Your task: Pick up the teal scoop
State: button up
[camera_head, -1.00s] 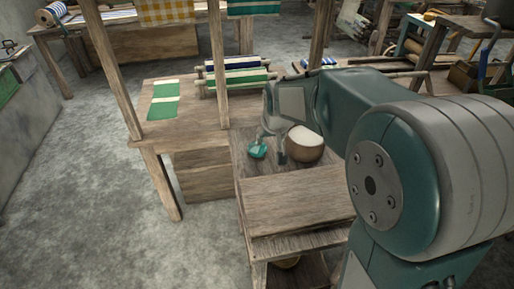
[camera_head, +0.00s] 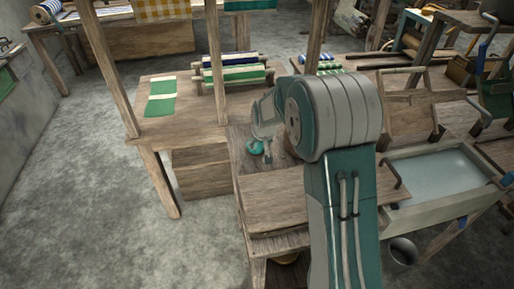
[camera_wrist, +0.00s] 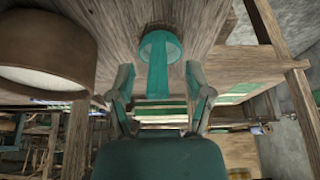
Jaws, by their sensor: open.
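The teal scoop (camera_head: 256,147) lies on the wooden bench top, just beside my gripper (camera_head: 265,153). In the wrist view the scoop's round bowl (camera_wrist: 160,44) shows at the top centre, with its handle running down the picture toward my palm. My gripper (camera_wrist: 160,80) is open, one finger on each side of the handle in the picture. Neither finger visibly touches it. I cannot tell how deep the handle lies between the fingers.
A round brown vessel with a pale top (camera_wrist: 48,50) stands left of the scoop in the wrist view; my arm hides it in the head view. A raised wooden board (camera_head: 290,200) lies in front. A loom post (camera_head: 217,65) rises behind, near striped rolls (camera_head: 235,72).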

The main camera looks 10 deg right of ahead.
aim_at(259, 151)
jog(key=x, duration=0.3)
jog(key=shift+w, duration=0.3)
grip_shut()
jog(key=shift+r, duration=0.1)
